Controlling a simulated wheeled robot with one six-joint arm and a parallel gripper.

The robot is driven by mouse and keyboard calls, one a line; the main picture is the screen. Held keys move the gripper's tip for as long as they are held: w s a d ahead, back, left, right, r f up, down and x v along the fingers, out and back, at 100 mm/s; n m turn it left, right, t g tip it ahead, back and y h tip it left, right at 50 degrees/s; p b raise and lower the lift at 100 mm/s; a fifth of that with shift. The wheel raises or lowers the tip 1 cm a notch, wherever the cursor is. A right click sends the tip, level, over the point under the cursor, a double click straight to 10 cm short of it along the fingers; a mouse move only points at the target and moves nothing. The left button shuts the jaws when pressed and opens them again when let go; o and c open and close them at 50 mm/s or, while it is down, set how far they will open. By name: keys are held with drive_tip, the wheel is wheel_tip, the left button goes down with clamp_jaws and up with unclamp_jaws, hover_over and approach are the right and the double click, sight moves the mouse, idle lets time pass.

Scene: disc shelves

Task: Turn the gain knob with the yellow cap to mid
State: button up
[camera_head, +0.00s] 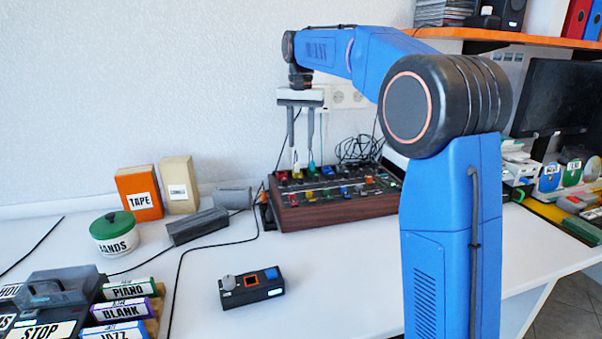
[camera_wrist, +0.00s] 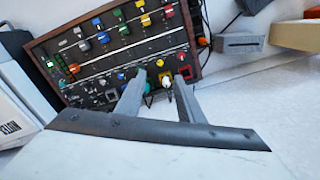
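The dark mixer panel with wooden sides (camera_head: 330,212) sits on the white table against the wall. It fills the upper left of the wrist view (camera_wrist: 88,58). The yellow-capped gain knob (camera_head: 297,176) is in the back row, between a red knob and a green one. In the wrist view the yellow knob (camera_wrist: 166,82) shows between the fingertips, with a pale part on it. My gripper (camera_head: 302,158) points down over that row. Its fingers are apart, one to each side of the yellow knob in the wrist view (camera_wrist: 160,84). I cannot tell whether they touch it.
Red (camera_wrist: 185,73) and blue-green knobs stand close beside the fingers. Several coloured slider caps cover the rest of the panel. A small black box with buttons (camera_head: 252,288) lies in front. An orange TAPE box (camera_head: 138,192) stands at left. Cables run near the mixer's left side.

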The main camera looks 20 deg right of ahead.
sight(301, 177)
wheel_tip(301, 177, down, 11)
drive_tip(key=shift+f, duration=0.2)
idle(0.3)
clamp_jaws()
